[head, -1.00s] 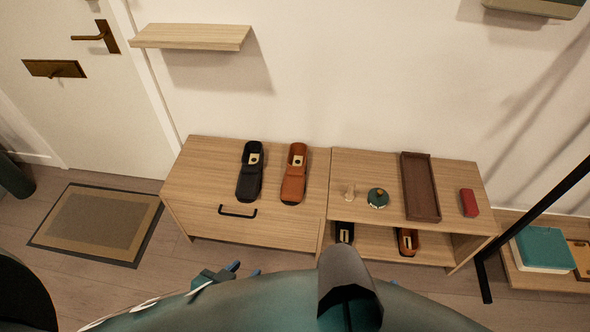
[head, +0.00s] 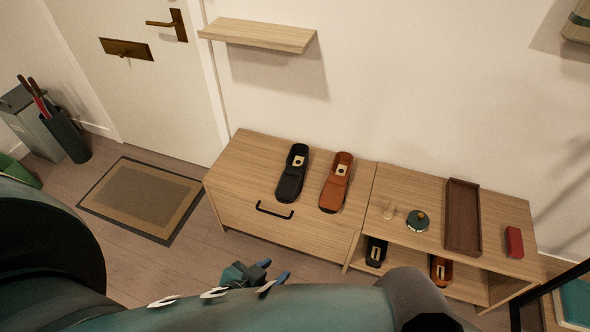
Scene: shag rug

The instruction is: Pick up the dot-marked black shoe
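The dot-marked black shoe (head: 290,181) lies on top of the wooden cabinet (head: 240,165), left of a brown shoe (head: 335,185) that also bears a pale label with a dark dot. Another black shoe (head: 375,253) sits in the open shelf below, with a bar-like mark on its label. My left gripper (head: 268,273) is low in front of the cabinet, well short of the shoe. Its blue fingers are apart with nothing between them. My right gripper is not in view.
A second brown shoe (head: 440,270) is in the lower shelf. A wall shelf (head: 260,35) overhangs behind. A doormat (head: 130,197) lies left.

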